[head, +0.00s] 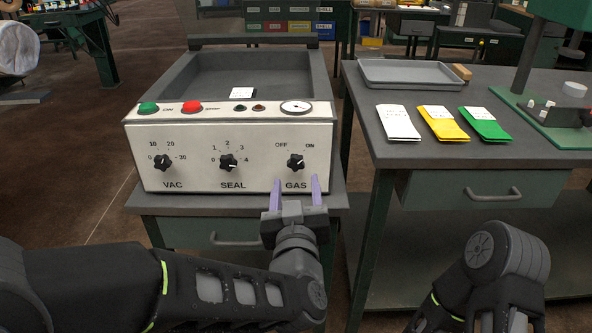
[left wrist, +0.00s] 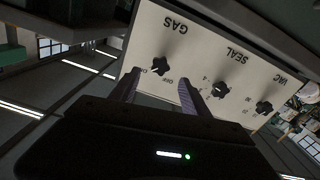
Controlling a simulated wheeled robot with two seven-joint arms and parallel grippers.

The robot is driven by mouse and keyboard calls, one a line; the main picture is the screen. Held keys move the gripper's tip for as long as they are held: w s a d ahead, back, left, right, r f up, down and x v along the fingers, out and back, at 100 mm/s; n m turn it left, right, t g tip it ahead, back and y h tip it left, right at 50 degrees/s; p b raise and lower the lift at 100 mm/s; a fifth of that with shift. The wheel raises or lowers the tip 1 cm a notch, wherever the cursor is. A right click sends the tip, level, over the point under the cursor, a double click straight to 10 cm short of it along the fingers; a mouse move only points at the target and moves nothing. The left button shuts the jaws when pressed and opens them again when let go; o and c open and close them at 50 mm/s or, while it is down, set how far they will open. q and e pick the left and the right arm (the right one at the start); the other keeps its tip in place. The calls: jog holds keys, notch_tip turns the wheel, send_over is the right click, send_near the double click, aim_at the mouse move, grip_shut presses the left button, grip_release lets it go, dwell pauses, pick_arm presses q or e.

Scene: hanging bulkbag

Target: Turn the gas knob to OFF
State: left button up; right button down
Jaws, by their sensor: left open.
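The gas knob (head: 296,162) is a black lobed knob on the right of the white front panel (head: 210,178). OFF is printed at its upper left and ON at its upper right; its pointer seems to lie toward ON. My left gripper (head: 297,182) is open, its two purple fingers pointing at the panel just below and in front of the knob. In the left wrist view the gas knob (left wrist: 160,66) shows beyond and between the open fingertips (left wrist: 157,84), with nothing held. I cannot tell whether a finger touches the panel. My right gripper is out of sight.
The seal knob (head: 228,162) and vac knob (head: 163,162) are left of the gas knob. Green (head: 148,108) and red (head: 191,107) buttons sit above. A bench with a tray (head: 412,73) and white, yellow and green packets (head: 484,124) stands to the right.

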aim_at(296, 165)
pick_arm(q)
jog(key=w, duration=0.6)
jog(key=shift+w+b, duration=0.15)
jog(key=shift+b, duration=0.25)
grip_shut()
